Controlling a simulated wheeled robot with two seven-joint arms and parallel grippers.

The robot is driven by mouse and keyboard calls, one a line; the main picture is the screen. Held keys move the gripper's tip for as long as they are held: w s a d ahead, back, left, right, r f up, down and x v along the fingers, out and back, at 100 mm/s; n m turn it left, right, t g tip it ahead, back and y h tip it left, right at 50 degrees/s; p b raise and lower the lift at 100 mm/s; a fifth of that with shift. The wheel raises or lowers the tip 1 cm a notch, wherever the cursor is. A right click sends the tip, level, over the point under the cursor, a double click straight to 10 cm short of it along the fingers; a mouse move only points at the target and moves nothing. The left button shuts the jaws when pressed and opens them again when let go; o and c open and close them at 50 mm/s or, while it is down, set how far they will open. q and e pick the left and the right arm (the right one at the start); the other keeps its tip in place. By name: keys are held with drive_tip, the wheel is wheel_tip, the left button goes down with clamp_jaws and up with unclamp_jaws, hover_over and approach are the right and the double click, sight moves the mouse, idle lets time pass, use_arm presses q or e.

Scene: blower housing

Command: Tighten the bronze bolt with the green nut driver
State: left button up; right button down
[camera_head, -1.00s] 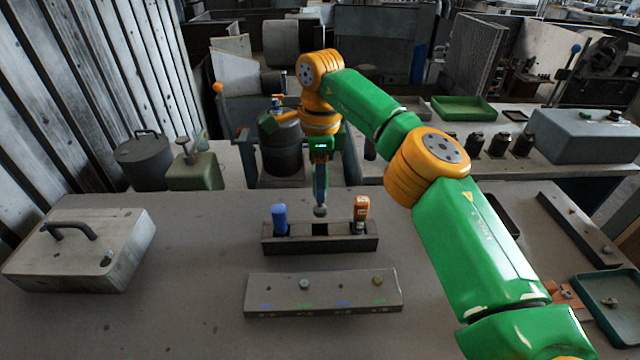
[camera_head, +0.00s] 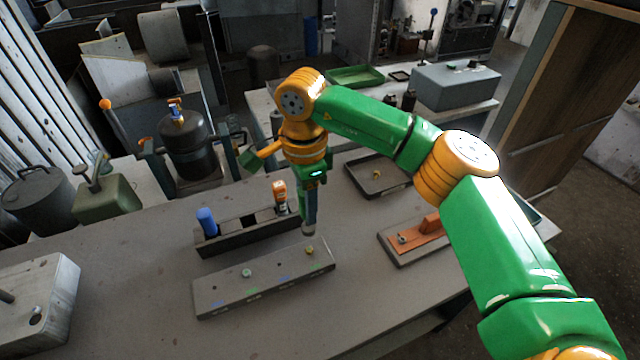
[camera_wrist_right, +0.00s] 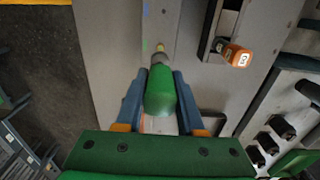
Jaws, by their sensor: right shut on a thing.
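A gold-yellow bolt, the bronze one (camera_head: 310,250), stands near the right end of a long grey block (camera_head: 225,295); it also shows in the right wrist view (camera_wrist_right: 160,46). My right gripper (camera_head: 309,196) is shut on the green nut driver (camera_wrist_right: 160,92), and its fingers lie on both sides of the green handle. The driver hangs roughly upright, with its grey socket end (camera_head: 308,231) just above the bronze bolt, seemingly a little apart from it. A paler, greenish bolt (camera_head: 246,272) stands farther left on the block. My left gripper is not in view.
A dark tool rack (camera_head: 232,239) behind the block holds a blue-handled driver (camera_head: 206,220) and an orange-handled driver (camera_head: 280,195). An orange fixture on a board (camera_head: 425,235) and a dark tray (camera_head: 377,177) lie to the right.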

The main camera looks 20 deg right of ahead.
sight(307, 225)
drive_tip(key=shift+s+f, duration=0.15)
drive_tip(key=shift+f+b, duration=0.3)
drive_tip(key=shift+b, duration=0.1)
drive_tip(key=f+b, duration=0.3)
drive_tip(key=f, duration=0.1)
drive_tip(key=shift+w+f, duration=0.1)
drive_tip(key=shift+w, duration=0.15)
drive_tip(key=shift+f+b, duration=0.45)
drive_tip(key=shift+b, duration=0.05)
drive_tip(key=shift+f, duration=0.1)
drive_tip(key=shift+f, duration=0.2)
